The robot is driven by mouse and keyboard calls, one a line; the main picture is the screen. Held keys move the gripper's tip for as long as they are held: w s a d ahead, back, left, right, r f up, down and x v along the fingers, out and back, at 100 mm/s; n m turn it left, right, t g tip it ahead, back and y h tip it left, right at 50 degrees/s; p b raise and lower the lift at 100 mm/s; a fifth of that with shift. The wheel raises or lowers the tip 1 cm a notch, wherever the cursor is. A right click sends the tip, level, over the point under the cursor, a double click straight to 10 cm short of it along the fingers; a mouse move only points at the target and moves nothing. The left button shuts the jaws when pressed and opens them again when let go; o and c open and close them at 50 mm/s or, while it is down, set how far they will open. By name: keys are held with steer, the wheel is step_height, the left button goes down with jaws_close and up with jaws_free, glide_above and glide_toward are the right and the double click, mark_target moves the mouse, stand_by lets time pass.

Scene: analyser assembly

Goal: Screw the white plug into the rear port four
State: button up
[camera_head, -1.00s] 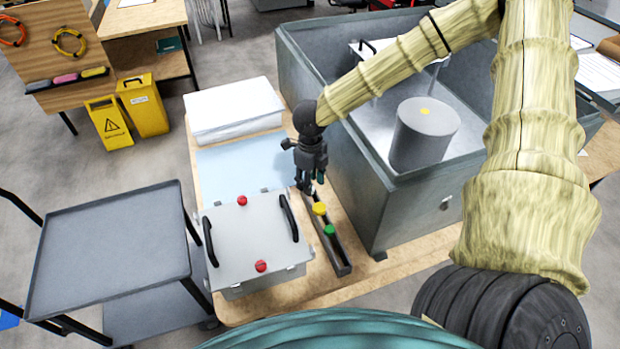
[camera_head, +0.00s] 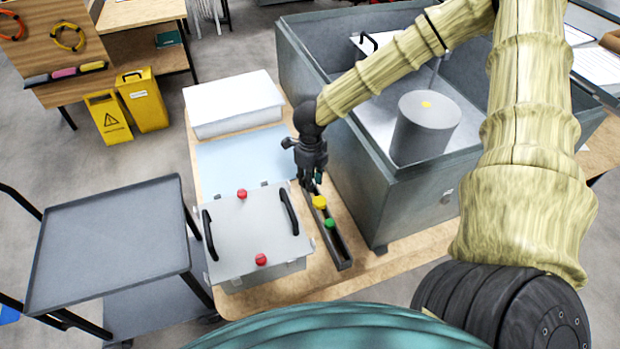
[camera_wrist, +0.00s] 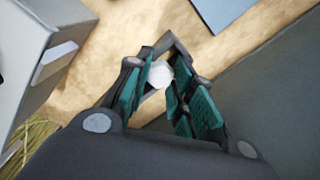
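The white plug (camera_wrist: 160,74) stands in the far end of a narrow dark tray (camera_head: 343,258). In the head view my gripper hides it. My gripper (camera_head: 308,188) points down over that end of the tray. In the wrist view its green-padded fingers (camera_wrist: 158,84) are apart, one on each side of the white plug; firm contact is not visible. The light grey analyser box (camera_head: 236,232) stands left of the tray. Two red plugs, one at the back (camera_head: 242,194) and one at the front (camera_head: 261,259), sit on its top. No port numbers are readable.
A yellow plug (camera_head: 319,202) and a green plug (camera_head: 329,223) sit in the tray just in front of my gripper. A tall grey bin (camera_head: 410,215) stands close on the right. A black handle (camera_head: 289,212) rises from the box's right side. A blue mat (camera_head: 240,160) lies behind the box.

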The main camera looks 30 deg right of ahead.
jaws_close()
steer(key=shift+r+p, duration=3.5)
